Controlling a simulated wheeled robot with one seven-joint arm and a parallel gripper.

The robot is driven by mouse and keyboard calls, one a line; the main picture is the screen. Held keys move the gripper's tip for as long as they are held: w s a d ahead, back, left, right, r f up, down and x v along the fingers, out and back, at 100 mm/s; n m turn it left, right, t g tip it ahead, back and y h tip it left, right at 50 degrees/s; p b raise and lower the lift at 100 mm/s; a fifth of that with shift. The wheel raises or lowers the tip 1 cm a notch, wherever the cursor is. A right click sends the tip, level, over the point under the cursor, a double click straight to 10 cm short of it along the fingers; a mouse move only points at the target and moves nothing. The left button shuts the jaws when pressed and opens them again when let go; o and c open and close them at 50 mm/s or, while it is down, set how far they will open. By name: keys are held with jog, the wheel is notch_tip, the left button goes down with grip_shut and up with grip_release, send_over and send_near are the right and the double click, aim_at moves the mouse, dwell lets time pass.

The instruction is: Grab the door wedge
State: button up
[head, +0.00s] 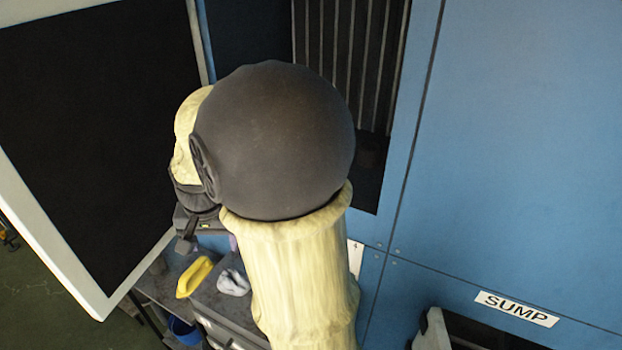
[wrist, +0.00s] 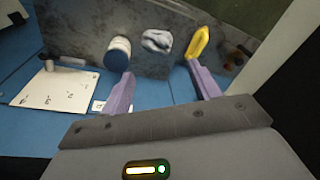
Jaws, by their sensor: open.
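A yellow, elongated piece (head: 195,277) lies on a dark grey surface at the lower left of the head view. It looks like the door wedge, though its exact shape is hard to tell. In the wrist view the yellow piece (wrist: 199,41) is at the top right, just beyond the tip of my right-hand finger. My gripper (wrist: 159,68) is open, with its two purple fingers spread and nothing between them. In the head view my arm hides most of the gripper.
A crumpled grey-white cloth (wrist: 157,41) lies left of the yellow piece. Further left are a white, blue-ended cylinder (wrist: 118,53) and a white marked plate (wrist: 52,88). A dark brownish item (wrist: 236,56) lies at right. A large dark panel with a white frame (head: 95,305) stands left.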

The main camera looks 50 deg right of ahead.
jog(key=w+d+r+m+g+b, duration=0.1)
jog(key=w+d+r+m, duration=0.1)
jog(key=d+r+m, duration=0.4)
jog(key=w+d+r+m+b, duration=0.1)
jog(key=d+r+m, duration=0.2)
jog(key=d+m, duration=0.5)
jog(key=s+d+r+m+g, duration=0.1)
jog(key=s+d+r+m, duration=0.4)
jog(key=d+r+m, duration=0.4)
jog(key=d+m+b, duration=0.1)
jog(key=d, duration=0.1)
jog(key=shift+s+d+m, duration=0.25)
jog(key=shift+d+m, duration=0.05)
jog(key=shift+f, duration=0.1)
jog(key=shift+f+p, duration=0.3)
jog(key=shift+f, duration=3.1)
jog(key=shift+s+d+f+p, duration=0.15)
jog(key=shift+f+p, duration=0.75)
jog(key=shift+f, duration=1.7)
